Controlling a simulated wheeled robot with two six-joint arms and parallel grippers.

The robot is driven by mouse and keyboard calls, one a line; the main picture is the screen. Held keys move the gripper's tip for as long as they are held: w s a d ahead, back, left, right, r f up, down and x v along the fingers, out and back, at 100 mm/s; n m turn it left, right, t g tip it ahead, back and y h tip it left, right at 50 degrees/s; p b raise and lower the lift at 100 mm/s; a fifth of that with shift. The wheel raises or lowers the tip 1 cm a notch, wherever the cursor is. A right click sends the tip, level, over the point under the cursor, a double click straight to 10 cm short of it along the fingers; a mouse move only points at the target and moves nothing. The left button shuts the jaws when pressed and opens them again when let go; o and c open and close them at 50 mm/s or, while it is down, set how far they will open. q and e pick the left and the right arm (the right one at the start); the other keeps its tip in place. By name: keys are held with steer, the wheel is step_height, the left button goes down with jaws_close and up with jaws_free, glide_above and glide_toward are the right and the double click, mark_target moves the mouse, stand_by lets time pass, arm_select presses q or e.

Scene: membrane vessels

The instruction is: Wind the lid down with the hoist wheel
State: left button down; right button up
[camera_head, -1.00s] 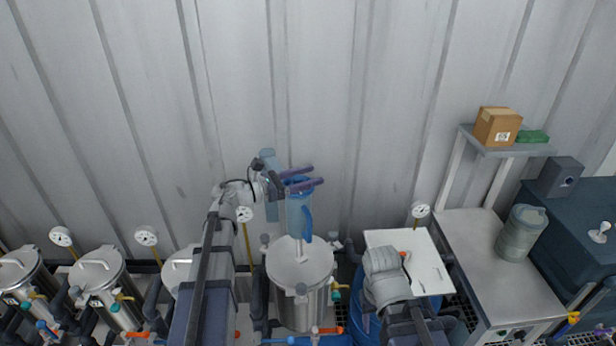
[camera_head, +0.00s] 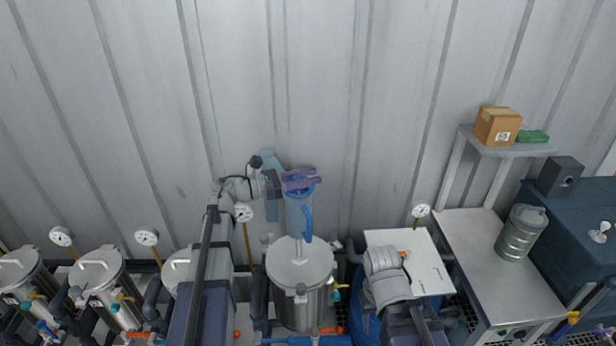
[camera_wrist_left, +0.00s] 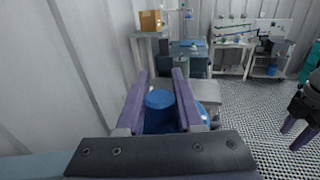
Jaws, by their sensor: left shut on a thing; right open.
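A steel vessel (camera_head: 299,307) stands in the lower middle of the head view, under its round lid (camera_head: 299,263). I cannot tell if there is a gap between them. A blue hoist part (camera_head: 297,215) with a curved handle stands upright above the lid, beside a pale blue post (camera_head: 271,205). My left gripper (camera_head: 313,180) is shut across its top. In the left wrist view a blue round knob (camera_wrist_left: 160,99), which seems to be the hoist wheel's, sits between the purple fingers. My right gripper (camera_wrist_left: 296,136) is open and empty at the wrist view's right edge.
More steel vessels (camera_head: 100,278) stand in a row at the left. A white board (camera_head: 425,262) lies over a blue drum (camera_head: 367,322) at my right arm. A steel bench (camera_head: 500,268) carries a metal canister (camera_head: 521,232). A corrugated wall closes the back.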

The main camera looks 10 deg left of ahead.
arm_select(q)
steer(key=shift+s+m+g+h, duration=0.1)
steer(key=shift+m+g+h, duration=0.35)
steer(key=shift+g, duration=0.25)
steer(key=c, duration=0.5)
jaws_free()
steer(key=shift+c, duration=0.2)
steer(key=v, duration=0.7)
steer(key=shift+s+a, duration=0.25)
steer(key=shift+a, duration=0.05)
steer(key=shift+a, duration=0.1)
